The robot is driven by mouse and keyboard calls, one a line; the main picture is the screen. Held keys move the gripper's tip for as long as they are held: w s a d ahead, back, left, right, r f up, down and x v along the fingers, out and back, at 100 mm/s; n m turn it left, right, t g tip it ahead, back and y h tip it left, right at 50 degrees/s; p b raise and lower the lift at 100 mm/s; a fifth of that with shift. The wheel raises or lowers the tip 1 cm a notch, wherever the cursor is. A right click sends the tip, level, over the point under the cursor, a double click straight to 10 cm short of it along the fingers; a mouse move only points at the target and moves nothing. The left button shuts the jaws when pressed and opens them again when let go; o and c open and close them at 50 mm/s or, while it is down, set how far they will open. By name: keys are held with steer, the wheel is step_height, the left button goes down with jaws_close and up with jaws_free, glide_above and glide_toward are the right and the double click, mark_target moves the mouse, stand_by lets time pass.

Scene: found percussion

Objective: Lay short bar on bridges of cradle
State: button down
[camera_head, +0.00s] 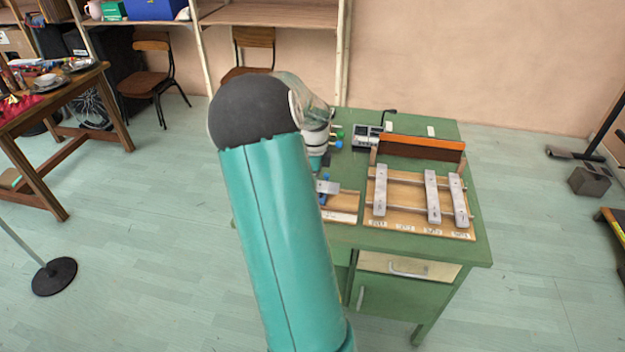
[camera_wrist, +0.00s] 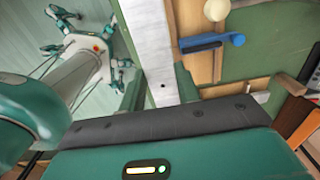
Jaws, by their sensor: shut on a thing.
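The cradle (camera_head: 405,182) is a wooden board with two cross rails on the right of the green desk. Three grey metal bars lie across its rails: one at left (camera_head: 380,190) and two close together at right (camera_head: 432,196). A wide gap lies between the left bar and the middle one. In the wrist view my gripper (camera_wrist: 160,88) is shut on a pale metal bar with a small hole, the short bar (camera_wrist: 148,40), which runs out of the top of the picture. In the head view my arm hides most of the gripper, left of the cradle.
The green desk (camera_head: 360,233) carries an orange-brown upright panel (camera_head: 420,148) behind the cradle and a small grey device (camera_head: 366,135). A blue piece (camera_wrist: 212,41) and a pale ball (camera_wrist: 216,10) sit beside the held bar. Paper labels line the cradle's front edge.

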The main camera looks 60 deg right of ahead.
steer(key=shift+w+a, duration=0.15)
steer(key=shift+a, duration=0.05)
steer(key=shift+d+f, duration=0.1)
steer(key=shift+f, duration=0.4)
steer(key=shift+d+f, duration=0.15)
steer(key=shift+f, duration=2.3)
steer(key=shift+w+d, duration=0.5)
steer(key=shift+d, duration=0.6)
steer(key=shift+w+d, duration=0.45)
steer(key=shift+d, duration=0.7)
steer(key=shift+w+d, duration=0.5)
steer(key=shift+d, duration=0.6)
steer(key=shift+f, duration=0.3)
steer(key=shift+f, duration=0.25)
steer(key=c, duration=0.9)
jaws_free()
steer(key=shift+r, duration=0.15)
